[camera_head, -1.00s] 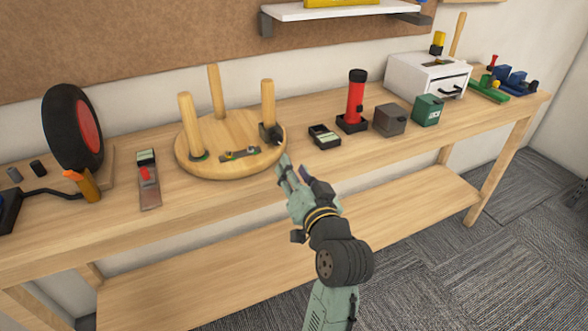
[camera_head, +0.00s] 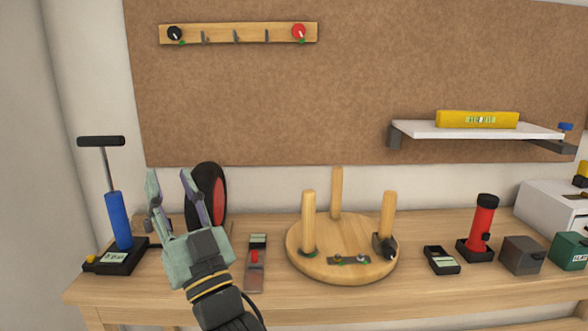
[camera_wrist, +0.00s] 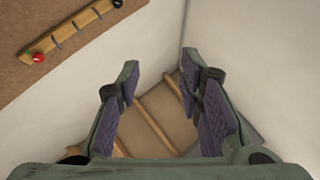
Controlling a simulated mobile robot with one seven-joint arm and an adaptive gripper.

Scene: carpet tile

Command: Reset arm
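My gripper (camera_head: 174,186) is raised in front of the left part of the workbench in the head view, fingers pointing up. Its two fingers are spread apart with nothing between them. In the wrist view the open fingers (camera_wrist: 160,95) show purple pads with a gap between them. The gripper partly hides the black wheel with a red hub (camera_head: 219,195) behind it. I cannot tell whether it touches anything, but it appears clear of the objects.
The wooden workbench (camera_head: 450,291) carries a blue pump (camera_head: 118,220), a round three-legged stool top (camera_head: 320,267), a red flashlight (camera_head: 481,225) and small boxes. A hook rail (camera_head: 255,33) and shelf (camera_head: 470,130) are on the wall. The wrist view shows a wall corner (camera_wrist: 181,45).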

